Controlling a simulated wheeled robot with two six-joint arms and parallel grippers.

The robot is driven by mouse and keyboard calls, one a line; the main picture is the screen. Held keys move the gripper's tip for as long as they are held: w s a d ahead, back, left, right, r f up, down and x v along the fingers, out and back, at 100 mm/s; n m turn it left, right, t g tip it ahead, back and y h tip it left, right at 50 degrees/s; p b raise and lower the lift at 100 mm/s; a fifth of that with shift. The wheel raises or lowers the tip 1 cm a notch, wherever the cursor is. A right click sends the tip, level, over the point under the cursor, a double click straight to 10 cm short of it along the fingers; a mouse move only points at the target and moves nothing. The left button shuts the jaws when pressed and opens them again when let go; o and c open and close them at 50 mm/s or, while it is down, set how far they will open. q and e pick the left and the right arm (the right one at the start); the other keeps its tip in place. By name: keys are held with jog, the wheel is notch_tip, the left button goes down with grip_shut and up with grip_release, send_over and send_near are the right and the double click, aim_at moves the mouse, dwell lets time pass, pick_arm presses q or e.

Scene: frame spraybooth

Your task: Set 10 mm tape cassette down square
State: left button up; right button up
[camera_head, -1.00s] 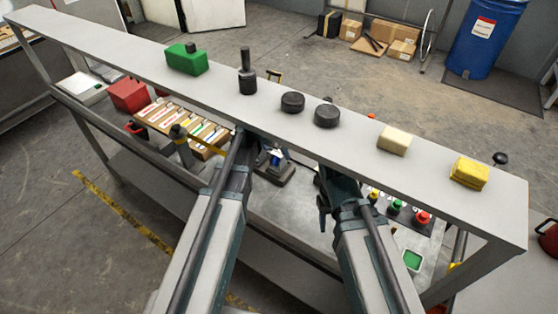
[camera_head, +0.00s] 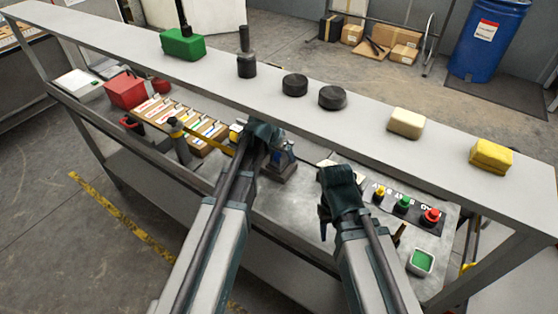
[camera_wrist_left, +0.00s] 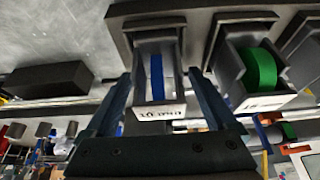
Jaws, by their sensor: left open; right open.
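In the left wrist view, the 10 mm tape cassette (camera_wrist_left: 157,72) is a grey holder with a blue tape roll and a white label at its front; the lettering is small and hard to read. My left gripper (camera_wrist_left: 160,98) is open, with one dark finger on each side of the cassette. I cannot tell whether the fingers touch it. In the head view my left gripper (camera_head: 268,138) is at the shelf's near edge, and its fingertips and the cassette are not clear there. My right gripper (camera_head: 338,184) is open, apart from the cassette; its fingertips are hard to see.
A grey cassette with green tape (camera_wrist_left: 260,68) stands right of the blue one. A black block (camera_wrist_left: 45,78) lies to the left. The raised shelf (camera_head: 370,108) crosses above the bench.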

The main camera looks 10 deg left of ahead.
pick_arm(q)
jog(key=shift+r, duration=0.1)
grip_shut()
dwell(0.3)
jog(key=shift+r, duration=0.15)
pick_arm(e)
jog(key=shift+r, duration=0.2)
